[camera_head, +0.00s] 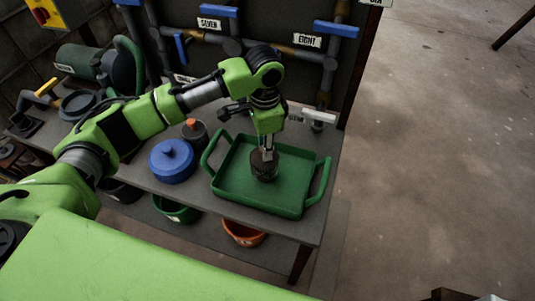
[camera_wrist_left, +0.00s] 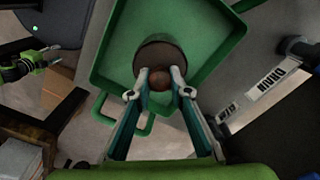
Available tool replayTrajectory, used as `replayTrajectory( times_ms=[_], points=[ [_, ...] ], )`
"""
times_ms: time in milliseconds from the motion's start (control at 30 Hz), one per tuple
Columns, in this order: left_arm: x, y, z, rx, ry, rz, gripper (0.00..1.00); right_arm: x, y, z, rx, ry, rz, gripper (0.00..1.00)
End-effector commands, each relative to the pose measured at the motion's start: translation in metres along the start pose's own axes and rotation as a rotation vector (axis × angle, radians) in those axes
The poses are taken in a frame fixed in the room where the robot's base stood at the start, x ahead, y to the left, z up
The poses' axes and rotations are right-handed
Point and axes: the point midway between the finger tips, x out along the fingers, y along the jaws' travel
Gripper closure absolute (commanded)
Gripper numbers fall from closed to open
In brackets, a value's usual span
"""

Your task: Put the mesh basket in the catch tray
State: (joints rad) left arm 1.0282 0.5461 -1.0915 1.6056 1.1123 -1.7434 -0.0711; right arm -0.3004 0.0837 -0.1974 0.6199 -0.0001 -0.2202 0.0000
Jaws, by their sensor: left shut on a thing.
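The catch tray is a green rectangular tray (camera_head: 225,184) with two loop handles, on the grey bench. It also shows in the left wrist view (camera_wrist_left: 112,62). The mesh basket looks like a small dark brown round vessel (camera_head: 264,169) with a reddish-brown knob on top; its mesh cannot be made out. My left gripper (camera_head: 268,152) points down over the tray and is shut on the basket's knob. In the left wrist view the fingertips (camera_wrist_left: 160,78) sit on both sides of the knob, with the basket (camera_wrist_left: 157,54) over the tray floor. I cannot tell whether its bottom touches the floor.
A blue lidded pot (camera_head: 171,161) and a dark jar with an orange top (camera_head: 194,132) stand left of the tray. Pipes with blue valve handles (camera_head: 336,29) rise behind. Green (camera_head: 176,209) and orange (camera_head: 243,233) bowls sit below the bench. Open floor lies to the right.

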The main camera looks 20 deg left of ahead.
Motion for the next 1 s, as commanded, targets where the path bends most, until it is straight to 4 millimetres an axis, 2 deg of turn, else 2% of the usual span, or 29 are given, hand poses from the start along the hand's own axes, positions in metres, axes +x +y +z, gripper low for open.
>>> replayTrajectory(
  times_ms=[67, 200, 300, 667, 700, 733, 1000],
  points=[
    [0.009, 0.0, -0.007, 0.0, -0.002, 0.001, 1.0, -0.001, 0.0, 0.0, 0.0, 0.0, 0.0, 0.6],
    [0.029, 0.0, -0.005, -0.001, -0.003, 0.001, 1.0, -0.005, -0.001, 0.0, 0.0, 0.0, -0.001, 0.6],
    [0.037, 0.0, -0.006, 0.0, -0.001, -0.001, 1.0, -0.005, -0.001, -0.001, -0.001, 0.0, -0.002, 0.6],
    [0.04, 0.0, -0.006, 0.0, -0.001, -0.001, 1.0, -0.007, -0.007, -0.002, -0.001, 0.002, -0.009, 0.6],
    [0.04, 0.0, -0.006, 0.001, -0.001, -0.001, 0.71, -0.006, -0.007, -0.002, -0.001, 0.002, -0.009, 0.6],
    [0.04, 0.0, -0.006, 0.001, -0.001, -0.001, 0.65, -0.006, -0.007, -0.002, -0.001, 0.002, -0.009, 0.6],
    [0.04, 0.0, -0.006, 0.0, -0.001, -0.001, 0.65, -0.006, -0.007, -0.002, -0.001, 0.002, -0.008, 0.6]
  ],
)
